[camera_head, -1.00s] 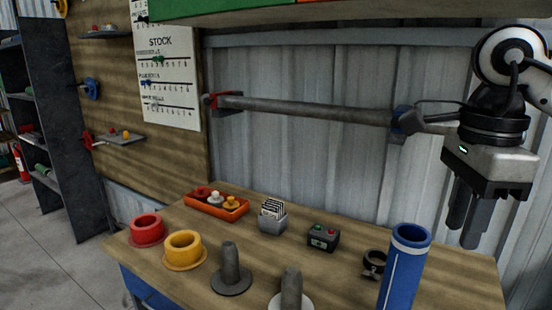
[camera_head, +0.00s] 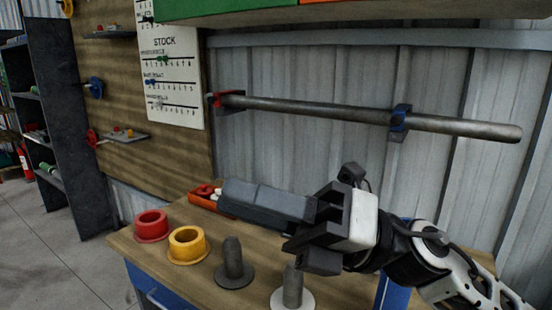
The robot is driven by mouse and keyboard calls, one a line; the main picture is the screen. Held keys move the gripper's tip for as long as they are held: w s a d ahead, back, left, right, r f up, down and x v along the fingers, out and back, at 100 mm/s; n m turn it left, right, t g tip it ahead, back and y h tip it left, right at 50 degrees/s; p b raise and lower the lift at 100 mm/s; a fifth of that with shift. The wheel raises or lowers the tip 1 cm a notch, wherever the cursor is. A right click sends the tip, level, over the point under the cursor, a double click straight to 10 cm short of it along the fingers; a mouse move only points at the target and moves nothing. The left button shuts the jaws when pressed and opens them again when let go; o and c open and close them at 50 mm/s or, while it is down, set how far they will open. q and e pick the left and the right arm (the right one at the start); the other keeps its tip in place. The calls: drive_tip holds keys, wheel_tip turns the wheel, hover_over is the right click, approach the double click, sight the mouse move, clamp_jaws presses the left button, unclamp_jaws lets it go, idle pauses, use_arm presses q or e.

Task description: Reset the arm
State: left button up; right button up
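My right gripper (camera_head: 228,195) is over the workbench, its arm coming in from the lower right. It lies nearly level, with its long grey fingers pointing left above the orange tray (camera_head: 198,201). The fingers overlap in this view, so I cannot tell whether they are apart or shut. I see nothing held at the fingertips. The gripper and arm hide the middle and right of the bench top, including most of the blue tube (camera_head: 394,293). My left gripper is not in view.
On the workbench (camera_head: 204,283) stand a red flanged ring (camera_head: 151,228), a yellow flanged ring (camera_head: 187,248) and two grey pegs (camera_head: 233,262) on round bases. A grey bar (camera_head: 300,108) hangs on the wall in red and blue brackets. A green and orange shelf (camera_head: 240,8) overhangs above.

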drive_tip(key=w+d+f+m+t+h, duration=0.3)
drive_tip(key=w+d+m+t+h, duration=0.2)
drive_tip(key=m+t, duration=0.65)
drive_tip(key=w+d+f+m+t+h, duration=0.4)
drive_tip(key=m+t, duration=0.5)
drive_tip(key=m, duration=0.6)
drive_tip(key=w+d+f+m+g+h, duration=0.1)
drive_tip(key=d+f+m+g+h, duration=0.1)
drive_tip(key=d+f+m+h, duration=0.65)
drive_tip(key=s+d+f+m+g+h, duration=0.2)
drive_tip(key=s+f+g, duration=0.15)
drive_tip(key=f, duration=0.45)
drive_tip(key=s+d+f+m+g+h, duration=0.1)
drive_tip(key=s+f+m+g+h, duration=0.2)
drive_tip(key=f, duration=0.4)
drive_tip(key=s+d+f+m+g, duration=0.1)
drive_tip(key=s+f+g, duration=0.35)
drive_tip(key=s, duration=0.35)
drive_tip(key=s+d+f+m+g, duration=0.1)
drive_tip(key=s+f+m+g, duration=0.15)
drive_tip(key=s+f, duration=0.35)
drive_tip(key=w+a+f+n+t+y, duration=0.1)
drive_tip(key=w+a+f+t+y, duration=0.2)
drive_tip(key=w+a+f+t, duration=0.1)
drive_tip(key=shift+w+a+f+t, duration=0.25)
drive_tip(key=shift+a+f+t, duration=0.35)
drive_tip(key=shift+f+t, duration=0.45)
drive_tip(key=shift+n, duration=0.25)
